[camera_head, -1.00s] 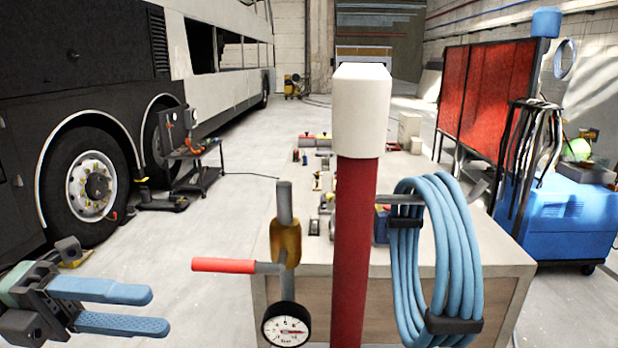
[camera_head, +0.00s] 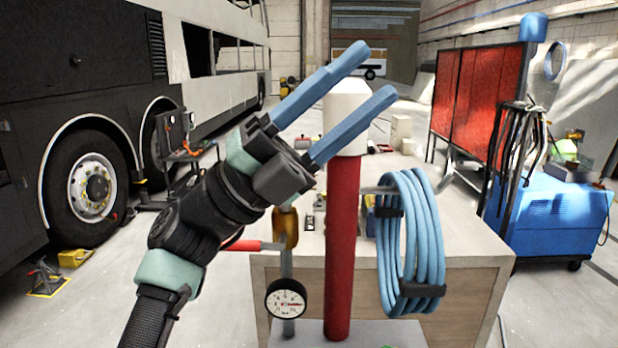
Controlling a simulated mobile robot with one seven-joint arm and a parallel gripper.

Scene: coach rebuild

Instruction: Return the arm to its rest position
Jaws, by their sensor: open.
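My gripper (camera_head: 366,75) is raised in the middle of the head view, its two blue fingers spread apart with nothing between them. It points up and to the right, in front of the white top (camera_head: 348,104) of a red post (camera_head: 342,240). My arm comes up from the bottom left. The gripper hides part of the white top and most of the red-handled lever (camera_head: 243,245). I cannot tell whether the fingers touch the post.
A coiled blue hose (camera_head: 408,245) hangs right of the post, and a pressure gauge (camera_head: 287,299) sits left of it. A workbench (camera_head: 470,236) stands behind. A bus (camera_head: 80,75) is at left; a blue machine (camera_head: 555,218) and red screen (camera_head: 485,95) are at right.

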